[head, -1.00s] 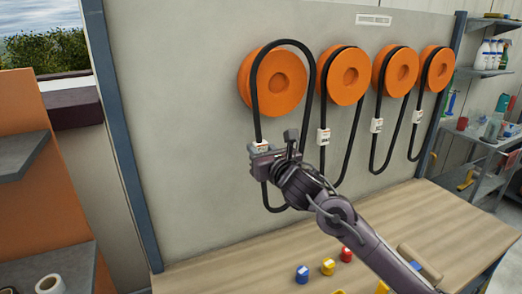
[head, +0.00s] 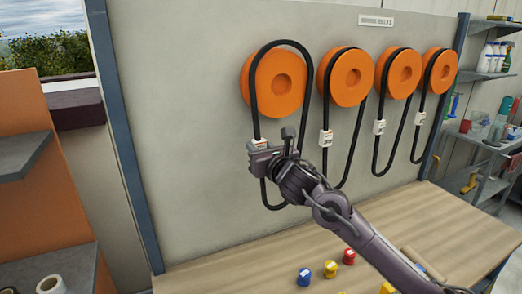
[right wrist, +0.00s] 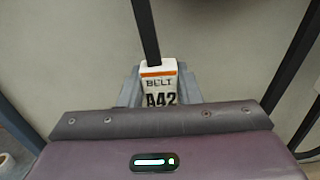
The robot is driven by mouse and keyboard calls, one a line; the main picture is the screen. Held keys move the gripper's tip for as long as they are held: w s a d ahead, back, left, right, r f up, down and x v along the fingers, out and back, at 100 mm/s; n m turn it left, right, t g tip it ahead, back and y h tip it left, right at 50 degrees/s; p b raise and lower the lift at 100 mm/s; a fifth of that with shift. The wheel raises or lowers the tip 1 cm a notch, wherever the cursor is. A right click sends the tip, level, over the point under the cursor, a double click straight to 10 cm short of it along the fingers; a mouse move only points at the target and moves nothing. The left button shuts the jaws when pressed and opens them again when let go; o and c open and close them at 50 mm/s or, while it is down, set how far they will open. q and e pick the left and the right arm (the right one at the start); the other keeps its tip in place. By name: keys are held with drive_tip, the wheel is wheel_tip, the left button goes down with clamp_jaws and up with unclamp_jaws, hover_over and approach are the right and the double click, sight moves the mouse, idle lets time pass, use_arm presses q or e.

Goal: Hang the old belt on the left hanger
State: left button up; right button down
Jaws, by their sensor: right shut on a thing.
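The leftmost orange round hanger (head: 276,84) is on the grey wall panel. The old black belt (head: 254,98) hangs as a long loop in front of and over it, its top a little above the disc. I cannot tell whether the belt rests on the hanger. My right gripper (head: 257,150) is shut on the belt at its white tag, below the disc. In the right wrist view the tag (right wrist: 159,88) reads BELT A42 and sits between the fingers. The bottom of the loop hangs below the gripper. My left gripper is not in view.
Several more orange hangers (head: 349,78) to the right carry black belts with white tags (head: 326,138). A wooden bench (head: 215,268) below holds a blue piece (head: 304,276), a yellow piece (head: 330,268) and a red piece (head: 349,256). A shelf unit (head: 480,150) stands at right.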

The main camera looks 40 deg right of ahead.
drive_tip(key=shift+x, duration=1)
drive_tip(key=shift+w+d, duration=0.1)
drive_tip(key=shift+w, duration=0.1)
drive_tip(key=shift+b, duration=0.55)
idle(0.5)
drive_tip(key=shift+f, duration=0.15)
idle(0.5)
drive_tip(key=shift+f+b, duration=0.7)
drive_tip(key=shift+b, duration=0.25)
drive_tip(key=shift+f, duration=0.1)
drive_tip(key=c, duration=1)
unclamp_jaws()
drive_tip(key=shift+o, duration=0.2)
drive_tip(key=shift+f, duration=0.1)
